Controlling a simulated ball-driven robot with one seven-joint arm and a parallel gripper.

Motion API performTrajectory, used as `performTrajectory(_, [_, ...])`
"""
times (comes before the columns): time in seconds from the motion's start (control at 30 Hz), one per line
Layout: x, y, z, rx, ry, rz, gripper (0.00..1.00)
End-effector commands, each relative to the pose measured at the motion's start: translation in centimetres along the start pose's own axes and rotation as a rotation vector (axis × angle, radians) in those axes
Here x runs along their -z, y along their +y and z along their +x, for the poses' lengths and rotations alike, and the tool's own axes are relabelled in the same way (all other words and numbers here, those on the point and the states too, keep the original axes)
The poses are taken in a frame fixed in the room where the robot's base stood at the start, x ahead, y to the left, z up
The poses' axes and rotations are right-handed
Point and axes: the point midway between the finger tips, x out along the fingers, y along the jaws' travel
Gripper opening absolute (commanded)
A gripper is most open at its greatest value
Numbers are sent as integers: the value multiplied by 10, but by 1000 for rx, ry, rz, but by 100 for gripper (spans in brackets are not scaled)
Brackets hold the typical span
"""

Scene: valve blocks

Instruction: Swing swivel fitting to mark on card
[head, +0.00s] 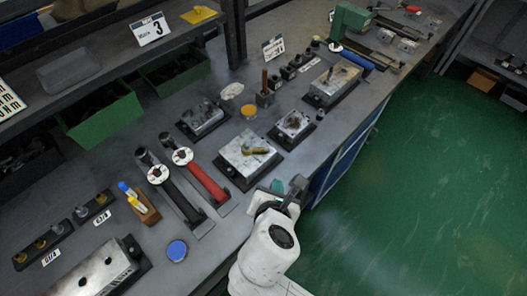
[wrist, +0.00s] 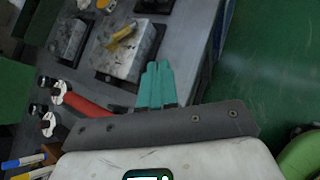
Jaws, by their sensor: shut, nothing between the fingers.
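A brass-yellow swivel fitting (head: 255,150) lies across the top of a pale metal valve block (head: 236,163) on the bench. Its handle points right in the head view. The wrist view shows the fitting (wrist: 122,35) on its block, beyond my fingertips. A white card (head: 150,29) with a large 3 and a smaller word stands on the shelf. My gripper (head: 278,187) is over the bench's front edge, to the lower right of the block and apart from the fitting. In the wrist view its teal fingers (wrist: 157,78) are together and empty.
Red (head: 205,178) and black (head: 180,193) levers lie left of the block. Other blocks (head: 295,124) stand behind it. A second card (head: 273,46) stands farther back. Several small parts, a blue cap (head: 177,250) and green bins (head: 103,120) are around. The green floor lies right.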

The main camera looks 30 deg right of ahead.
Motion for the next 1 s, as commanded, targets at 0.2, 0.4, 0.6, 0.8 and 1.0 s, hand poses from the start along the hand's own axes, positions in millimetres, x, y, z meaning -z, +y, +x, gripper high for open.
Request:
performTrajectory(0.2, [-6,36,-19,-74,-106,-292,0])
performTrajectory(0.4, [-8,41,-6,-78,-120,-328,0])
performTrajectory(0.6, [-12,44,30,-75,-119,-326,0])
performTrajectory(0.8, [-16,48,70,-76,-118,-324,0])
performTrajectory(1.0, [-19,50,100,-77,-117,-323,0])
